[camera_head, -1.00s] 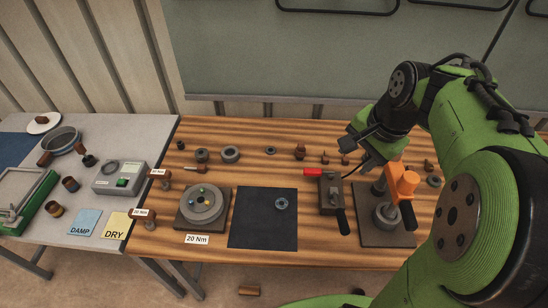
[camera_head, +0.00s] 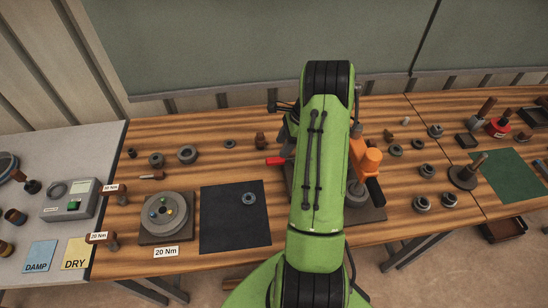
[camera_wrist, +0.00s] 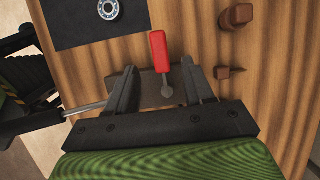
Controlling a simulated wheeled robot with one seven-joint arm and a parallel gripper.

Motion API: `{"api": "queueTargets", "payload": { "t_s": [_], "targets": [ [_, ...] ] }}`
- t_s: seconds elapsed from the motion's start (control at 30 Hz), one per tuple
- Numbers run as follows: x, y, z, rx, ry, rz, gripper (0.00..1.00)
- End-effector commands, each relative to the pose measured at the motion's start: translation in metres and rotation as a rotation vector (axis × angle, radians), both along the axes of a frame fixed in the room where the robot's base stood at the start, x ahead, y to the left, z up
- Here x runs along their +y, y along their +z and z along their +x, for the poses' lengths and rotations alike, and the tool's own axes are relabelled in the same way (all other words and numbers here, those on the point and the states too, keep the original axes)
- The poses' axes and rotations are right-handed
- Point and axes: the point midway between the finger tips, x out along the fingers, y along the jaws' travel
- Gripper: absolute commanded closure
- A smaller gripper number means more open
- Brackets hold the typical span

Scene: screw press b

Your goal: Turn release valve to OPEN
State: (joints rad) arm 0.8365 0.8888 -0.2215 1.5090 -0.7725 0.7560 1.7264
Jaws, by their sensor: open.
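The release valve's red lever (camera_head: 276,160) sticks out left of my arm in the head view; the dark pump block behind it is mostly hidden there. In the wrist view the red lever (camera_wrist: 158,50) points up in the picture, its grey stem reaching down over the dark block (camera_wrist: 150,88). My gripper (camera_wrist: 160,78) is open, one black finger on each side of the lever's stem, with visible gaps. I cannot tell how far above the lever the fingers are. The head view hides my gripper behind my arm. No OPEN marking is readable.
The orange press part (camera_head: 368,160) stands close right of my arm. A dark mat (camera_head: 235,218) with a bearing ring (camera_head: 249,198) lies to the left. Brown pieces (camera_wrist: 236,16) lie right of the lever in the wrist view. Several grey rings are scattered on the wooden table.

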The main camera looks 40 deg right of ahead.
Motion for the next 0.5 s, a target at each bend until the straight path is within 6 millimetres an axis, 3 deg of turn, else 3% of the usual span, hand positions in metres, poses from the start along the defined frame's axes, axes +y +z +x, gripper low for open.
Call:
{"api": "queueTargets", "payload": {
  "t_s": [0.2, 0.5],
  "targets": [
    [0.017, -0.046, 0.01, 0.003, 0.002, 0.001, 0.48],
    [0.022, -0.064, 0.015, -0.001, 0.001, -0.002, 0.48]
  ]
}}
